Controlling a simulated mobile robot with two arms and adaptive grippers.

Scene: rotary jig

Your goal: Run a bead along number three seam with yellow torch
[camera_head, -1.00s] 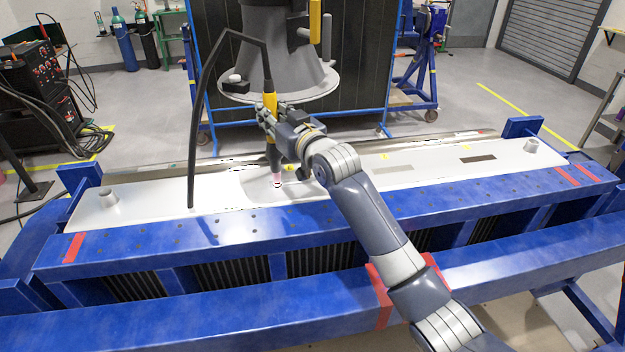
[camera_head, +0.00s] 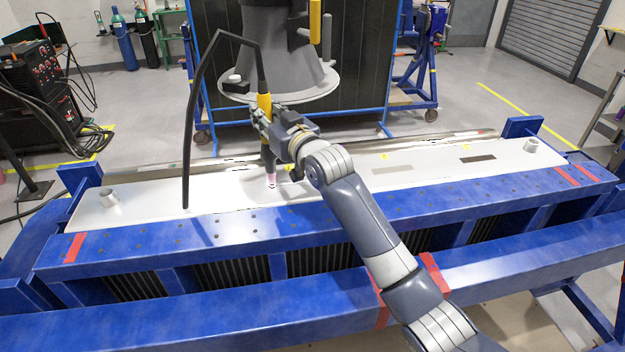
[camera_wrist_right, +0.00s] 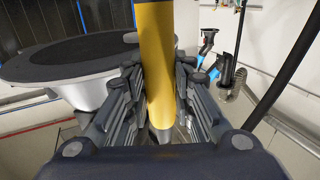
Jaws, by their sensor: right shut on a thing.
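My right gripper (camera_head: 264,122) is shut on the yellow torch (camera_head: 264,103), which stands nearly upright with its pink-white nozzle (camera_head: 272,180) pointing down at the pale panel (camera_head: 340,171). The nozzle tip is at or just above the panel surface; I cannot tell if it touches. In the right wrist view the torch's yellow body (camera_wrist_right: 157,75) runs between the fingers (camera_wrist_right: 155,110). Small yellow tags (camera_head: 384,156) mark spots along the panel's back edge; their numbers are too small to read. The seam under the nozzle is not clear. My left gripper is not in view.
The panel lies in a blue jig frame (camera_head: 150,247) with red marks. A black cable (camera_head: 190,130) loops from the torch top down to the panel's left part. A grey cone-shaped fixture (camera_head: 290,70) stands just behind the torch. The panel's right half is mostly clear.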

